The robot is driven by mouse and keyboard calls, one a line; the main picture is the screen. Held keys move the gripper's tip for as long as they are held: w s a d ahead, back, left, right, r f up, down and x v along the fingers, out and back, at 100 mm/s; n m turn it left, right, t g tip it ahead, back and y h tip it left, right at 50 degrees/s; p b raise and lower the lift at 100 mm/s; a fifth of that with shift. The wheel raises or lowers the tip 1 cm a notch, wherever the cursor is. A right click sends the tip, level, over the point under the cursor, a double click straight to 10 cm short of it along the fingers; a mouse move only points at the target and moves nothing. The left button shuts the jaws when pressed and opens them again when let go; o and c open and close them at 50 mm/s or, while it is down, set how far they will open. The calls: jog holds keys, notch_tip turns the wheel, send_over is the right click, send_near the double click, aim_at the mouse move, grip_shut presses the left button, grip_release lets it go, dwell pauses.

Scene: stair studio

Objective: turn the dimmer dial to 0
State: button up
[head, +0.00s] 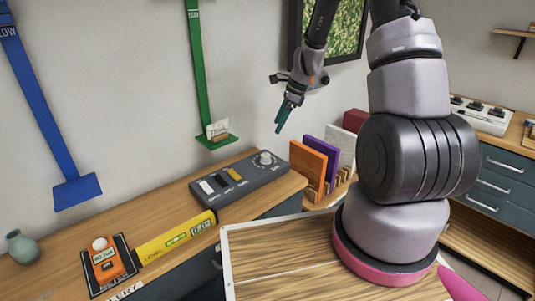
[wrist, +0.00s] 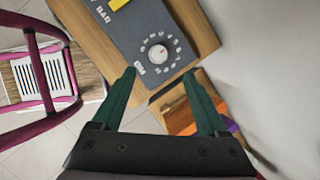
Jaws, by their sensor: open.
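The dimmer dial (head: 264,158) is a round white knob at the right end of a dark grey control box (head: 240,187) on the wooden counter. In the wrist view the dial (wrist: 158,54) shows a small red mark and a ring of white markings around it, too small to read surely. My gripper (head: 283,117) has green fingers and hangs in the air above and slightly right of the box. In the wrist view my gripper (wrist: 160,88) is open and empty, its fingers spread below the dial and apart from it.
Slide switches (head: 220,182) sit on the box left of the dial. A yellow level (head: 175,238) and an orange device (head: 103,262) lie further left. Upright coloured boards (head: 308,162) stand right of the box. A green wall bracket (head: 217,140) hangs behind.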

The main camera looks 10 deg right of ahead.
aim_at(267, 154)
jog(key=shift+m, duration=0.6)
jog(key=x, duration=0.9)
jog(key=d+x, duration=0.1)
jog(key=x, duration=0.4)
jog(key=shift+s+f, duration=0.15)
jog(key=shift+f, duration=0.05)
grip_shut()
